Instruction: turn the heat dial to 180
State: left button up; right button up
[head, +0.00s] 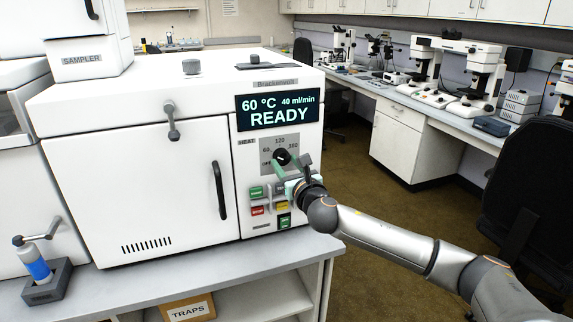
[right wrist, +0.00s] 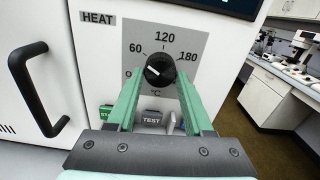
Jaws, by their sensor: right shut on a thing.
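The black heat dial (head: 281,156) sits on a grey scale plate marked 60, 120 and 180, on the front panel of the white oven. The dial also shows in the right wrist view (right wrist: 160,68), with its white mark pointing left, toward the 60 side. The display (head: 277,109) reads 60 °C, 40 ml/min, READY. My right gripper (right wrist: 159,76) has its green fingers on either side of the dial and is shut on it. The contact itself is partly hidden by the fingers. My left gripper is not in view.
Coloured buttons (head: 257,211), including a red one, sit below the dial. A dark door handle (head: 218,190) is left of the panel. A blue vial in a holder (head: 46,281) stands on the bench at left. A black chair (head: 530,190) is at right.

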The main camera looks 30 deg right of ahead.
grip_shut()
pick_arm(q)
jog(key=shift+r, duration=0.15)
